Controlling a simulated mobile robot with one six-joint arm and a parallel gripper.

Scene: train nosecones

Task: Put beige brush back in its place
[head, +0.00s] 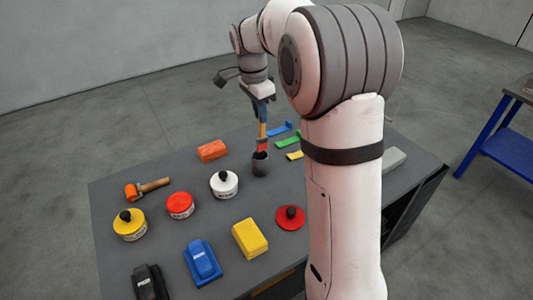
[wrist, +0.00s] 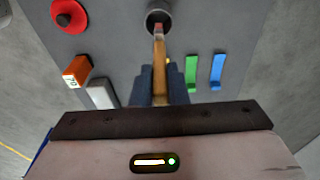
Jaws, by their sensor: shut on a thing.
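My gripper (head: 262,104) is shut on the brush (head: 263,130), which has a tan wooden handle and a red lower part. The brush hangs roughly upright, handle up, below the gripper. A dark grey cup (head: 261,167) stands on the table directly under it. The red end is at the cup's mouth; I cannot tell whether it is inside or just above. In the wrist view, the brush (wrist: 160,58) runs from between my fingers (wrist: 161,75) toward the cup (wrist: 151,21).
Blue (head: 280,130) and green (head: 288,141) flat tools lie right of the cup, with a yellow one (head: 294,155) partly hidden by my arm. A white lidded tin (head: 224,187), an orange block (head: 212,151) and several other items cover the grey table (head: 160,165).

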